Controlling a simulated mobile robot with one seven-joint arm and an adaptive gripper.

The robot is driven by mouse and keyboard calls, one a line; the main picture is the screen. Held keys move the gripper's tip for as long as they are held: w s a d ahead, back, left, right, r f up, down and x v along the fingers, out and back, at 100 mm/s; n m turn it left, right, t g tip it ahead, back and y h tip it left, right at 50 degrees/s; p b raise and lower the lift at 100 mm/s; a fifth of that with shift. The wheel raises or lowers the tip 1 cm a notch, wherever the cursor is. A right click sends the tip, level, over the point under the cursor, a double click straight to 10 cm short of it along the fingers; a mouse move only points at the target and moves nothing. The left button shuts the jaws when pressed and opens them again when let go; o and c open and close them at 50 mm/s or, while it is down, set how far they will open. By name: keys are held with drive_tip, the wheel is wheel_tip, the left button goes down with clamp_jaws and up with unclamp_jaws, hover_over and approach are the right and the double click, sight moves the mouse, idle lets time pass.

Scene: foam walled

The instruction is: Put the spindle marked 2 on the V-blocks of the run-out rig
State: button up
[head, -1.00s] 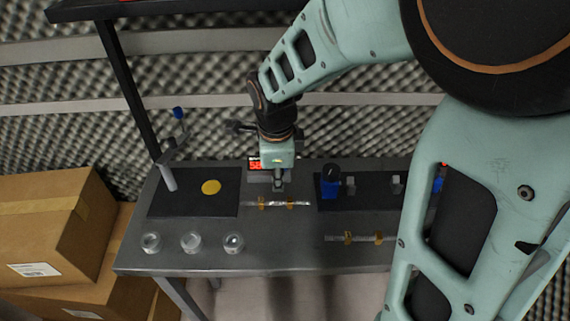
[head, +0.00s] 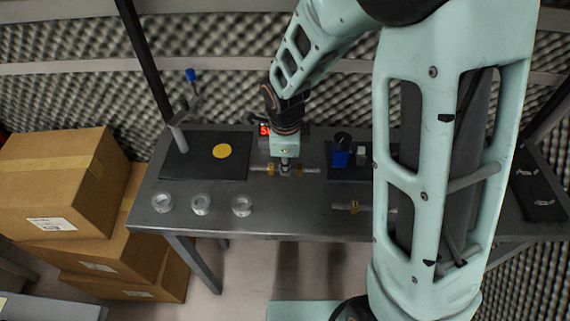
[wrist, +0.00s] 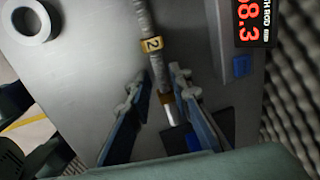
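The spindle marked 2 (wrist: 153,45) is a thin grey rod with brass collars, and the "2" reads on one collar in the wrist view. In the head view this spindle (head: 311,170) lies near the back of the bench, its middle covered by my gripper (head: 285,170). In the wrist view my gripper (wrist: 158,82) is open, its fingers on either side of the rod with gaps visible. The run-out rig (head: 341,157), with a blue block and grey blocks, stands on a dark mat to the right. My arm hides its right part.
Another collared spindle (head: 353,207) lies at the bench front, partly behind my arm. A dark mat (head: 190,165) with a yellow disc (head: 222,151) and a post is at back left. A red-digit display (wrist: 252,22) stands behind the spindle.

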drive_tip(key=shift+w+f, duration=0.2)
drive_tip(key=shift+f, duration=0.65)
clamp_jaws()
drive_tip(key=shift+r, duration=0.1)
